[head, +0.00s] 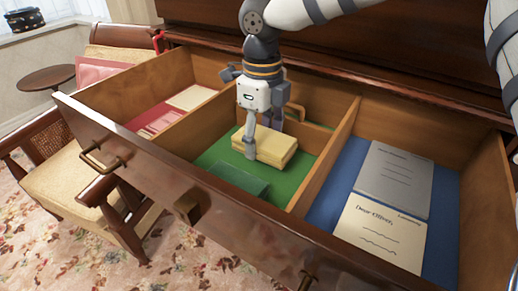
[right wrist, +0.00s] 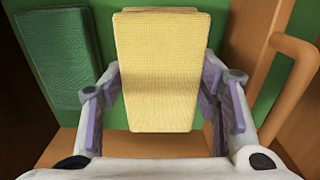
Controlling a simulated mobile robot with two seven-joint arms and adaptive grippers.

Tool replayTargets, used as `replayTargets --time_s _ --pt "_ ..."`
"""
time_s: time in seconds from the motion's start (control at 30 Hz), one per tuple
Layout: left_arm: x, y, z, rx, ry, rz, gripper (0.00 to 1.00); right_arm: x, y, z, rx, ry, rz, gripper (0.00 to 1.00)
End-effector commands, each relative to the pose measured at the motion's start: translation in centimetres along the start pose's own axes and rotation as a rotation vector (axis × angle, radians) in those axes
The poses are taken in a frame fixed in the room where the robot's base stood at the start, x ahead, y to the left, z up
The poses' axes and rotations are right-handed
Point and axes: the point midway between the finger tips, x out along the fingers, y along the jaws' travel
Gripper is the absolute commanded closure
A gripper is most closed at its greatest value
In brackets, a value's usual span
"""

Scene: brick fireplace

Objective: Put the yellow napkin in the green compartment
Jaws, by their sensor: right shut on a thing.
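The yellow napkin (head: 274,146) is a folded, thick cloth block in the middle, green-floored compartment (head: 294,187) of the open drawer. My right gripper (head: 262,135) reaches down from above and is shut on it. In the right wrist view the yellow napkin (right wrist: 160,65) lies between the two fingers of my right gripper (right wrist: 163,98), with green floor around it. The napkin is low in the compartment; I cannot tell whether it touches the floor. My left gripper is not in view.
A dark green folded cloth (head: 238,178) lies in the same compartment, near the front, and a wooden loop handle (right wrist: 295,65) stands beside the napkin. The left compartment has red lining and papers (head: 190,97). The right blue one holds a grey booklet (head: 394,180) and a letter (head: 380,232).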

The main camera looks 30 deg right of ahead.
Motion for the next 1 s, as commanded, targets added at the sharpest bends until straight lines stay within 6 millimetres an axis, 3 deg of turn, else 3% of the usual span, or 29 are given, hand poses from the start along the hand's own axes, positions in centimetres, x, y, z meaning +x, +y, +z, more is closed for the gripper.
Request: replayTargets --time_s 0.03,0.13,0.5,0.53,0.6,0.9,1.0 --pt "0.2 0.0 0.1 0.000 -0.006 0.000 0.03 1.3 0.0 -0.1 0.000 0.007 0.002 0.71" --pt "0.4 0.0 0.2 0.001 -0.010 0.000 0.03 2.7 0.0 -0.1 0.001 0.004 0.002 0.71" --pt "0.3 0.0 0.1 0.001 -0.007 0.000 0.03 3.1 0.0 0.0 0.001 0.001 0.000 0.71" --pt "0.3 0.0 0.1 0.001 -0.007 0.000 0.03 3.1 0.0 0.0 0.001 0.000 0.000 0.40" --pt "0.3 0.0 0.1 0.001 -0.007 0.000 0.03 3.1 0.0 0.0 0.001 0.000 0.000 0.24" --pt "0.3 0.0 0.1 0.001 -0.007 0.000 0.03 3.1 0.0 0.0 0.001 0.000 0.000 0.24" --pt "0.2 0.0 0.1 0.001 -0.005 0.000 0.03 2.0 0.0 0.1 0.002 -0.003 0.000 0.24"
